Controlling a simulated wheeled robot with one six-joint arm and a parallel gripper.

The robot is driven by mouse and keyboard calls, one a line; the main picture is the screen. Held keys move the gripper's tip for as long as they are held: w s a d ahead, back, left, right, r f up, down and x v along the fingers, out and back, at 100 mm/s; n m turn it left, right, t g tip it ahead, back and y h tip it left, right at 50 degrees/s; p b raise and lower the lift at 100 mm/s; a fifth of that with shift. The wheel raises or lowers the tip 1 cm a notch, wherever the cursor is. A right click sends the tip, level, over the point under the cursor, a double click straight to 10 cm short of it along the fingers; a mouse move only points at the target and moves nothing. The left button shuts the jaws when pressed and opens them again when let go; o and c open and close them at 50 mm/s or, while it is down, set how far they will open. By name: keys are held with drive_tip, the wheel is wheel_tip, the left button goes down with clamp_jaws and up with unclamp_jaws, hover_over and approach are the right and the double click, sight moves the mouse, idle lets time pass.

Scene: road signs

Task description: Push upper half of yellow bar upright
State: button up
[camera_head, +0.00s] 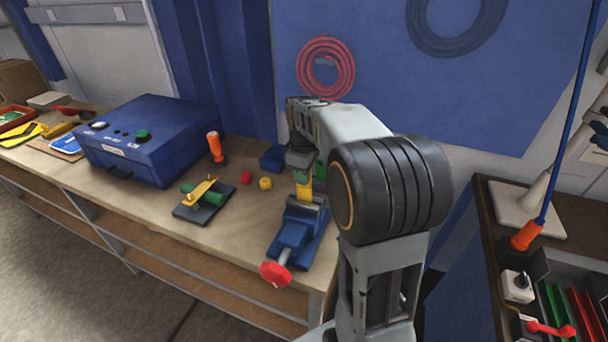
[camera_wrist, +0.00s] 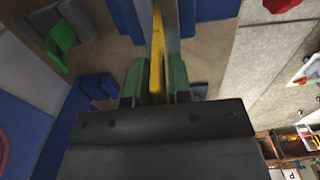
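The yellow bar (camera_head: 304,191) stands up from the jaws of a blue vise (camera_head: 296,235) with a red handle knob, near the bench's front right. In the wrist view the bar (camera_wrist: 157,60) runs between the grey vise jaws (camera_wrist: 172,18) and my green fingers. My gripper (camera_head: 306,167) is right above the vise, around the bar's upper part. In the wrist view my fingers (camera_wrist: 157,75) lie along both sides of the bar and look shut on it. The bar's upper end is mostly hidden by my gripper in the head view. Its exact tilt is hard to tell.
A stand with a green cylinder and yellow strip (camera_head: 203,193) lies left of the vise. Behind are an orange-handled tool (camera_head: 215,147), red (camera_head: 246,177) and yellow (camera_head: 265,183) pieces, and a small blue bin (camera_head: 272,159). A large blue box (camera_head: 148,138) stands left.

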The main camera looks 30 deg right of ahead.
drive_tip(key=shift+o, duration=1.2)
drive_tip(key=shift+r, duration=0.1)
wheel_tip(320, 180, up, 14)
drive_tip(key=shift+f, duration=0.2)
drive_tip(key=s+a+f+m+t, duration=0.2)
drive_tip(key=s+a+f+m, duration=0.2)
drive_tip(key=s+f, duration=0.2)
drive_tip(key=s+a+f+m+t, duration=0.2)
drive_tip(key=s+a+f+m, duration=0.2)
drive_tip(key=s+f, duration=0.3)
drive_tip(key=s, duration=0.3)
drive_tip(key=shift+a+m+t, duration=0.4)
